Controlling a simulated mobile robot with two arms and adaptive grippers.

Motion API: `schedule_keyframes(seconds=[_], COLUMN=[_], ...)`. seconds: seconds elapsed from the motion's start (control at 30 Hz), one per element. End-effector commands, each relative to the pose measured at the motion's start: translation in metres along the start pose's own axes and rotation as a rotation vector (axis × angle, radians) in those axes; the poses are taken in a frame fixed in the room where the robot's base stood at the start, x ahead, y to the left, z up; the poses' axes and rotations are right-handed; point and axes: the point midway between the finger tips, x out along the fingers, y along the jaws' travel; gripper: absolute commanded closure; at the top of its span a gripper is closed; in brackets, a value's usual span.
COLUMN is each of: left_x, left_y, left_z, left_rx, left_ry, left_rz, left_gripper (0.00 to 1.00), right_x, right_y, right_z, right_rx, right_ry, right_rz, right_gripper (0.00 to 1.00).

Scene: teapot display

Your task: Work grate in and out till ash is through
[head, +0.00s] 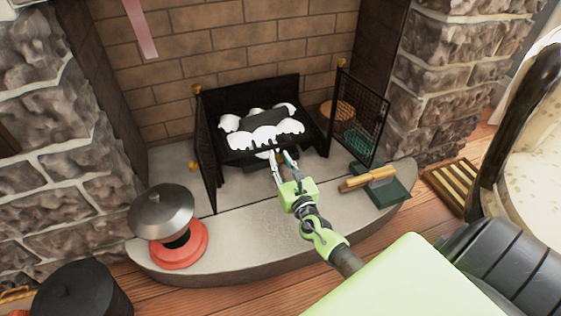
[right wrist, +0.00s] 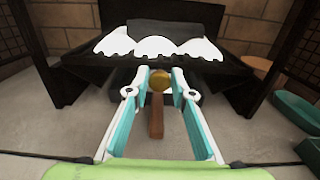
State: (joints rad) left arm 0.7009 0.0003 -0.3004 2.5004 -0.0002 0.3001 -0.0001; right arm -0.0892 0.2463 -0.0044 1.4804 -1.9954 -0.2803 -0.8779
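The black fire basket (head: 265,118) stands in the brick fireplace with white ash (head: 265,134) and a dark block in it. In the right wrist view its dark front (right wrist: 155,62) fills the top, with ash (right wrist: 160,46) over the edge. My right gripper (head: 280,157) is low before the basket. Its fingertips (right wrist: 160,80) stand on both sides of a brass knob (right wrist: 159,81). A brown bar (right wrist: 157,120) reaches from below the knob toward me. Whether the fingertips touch the knob I cannot tell. How far the grate is out is hidden. My left gripper is not in view.
Mesh screen panels (head: 362,117) flank the basket. On the hearth (head: 245,228) are a metal-lidded red-based pot (head: 180,250) at left and a green tray (head: 392,190) with a wood-handled tool at right. A black pot (head: 82,290) stands lower left.

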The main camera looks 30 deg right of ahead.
Motion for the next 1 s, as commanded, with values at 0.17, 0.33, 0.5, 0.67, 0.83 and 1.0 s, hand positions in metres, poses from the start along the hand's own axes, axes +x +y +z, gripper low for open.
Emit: schedule_keyframes(seconds=[0.17, 0.33, 0.5, 0.67, 0.83, 1.0], left_x=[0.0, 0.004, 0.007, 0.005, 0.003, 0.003], left_y=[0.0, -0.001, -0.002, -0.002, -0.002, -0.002], left_z=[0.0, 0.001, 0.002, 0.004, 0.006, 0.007], left_rx=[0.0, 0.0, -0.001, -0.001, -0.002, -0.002], left_ry=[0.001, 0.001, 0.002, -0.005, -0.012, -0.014], left_rz=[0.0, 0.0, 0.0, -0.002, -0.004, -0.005], left_gripper=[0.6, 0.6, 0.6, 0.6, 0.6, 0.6], right_x=[0.0, -0.017, -0.041, -0.046, -0.046, -0.046], right_y=[0.0, 0.0, 0.0, 0.0, 0.001, 0.001], right_z=[0.0, 0.0, 0.0, -0.001, -0.002, -0.001], right_rx=[0.0, -0.004, -0.002, -0.001, -0.001, 0.0], right_ry=[0.0, 0.002, 0.002, 0.001, 0.003, 0.002], right_rz=[0.0, 0.002, 0.001, 0.001, 0.001, 0.001], right_gripper=[1.0, 1.0, 1.0, 1.0, 1.0, 0.64])
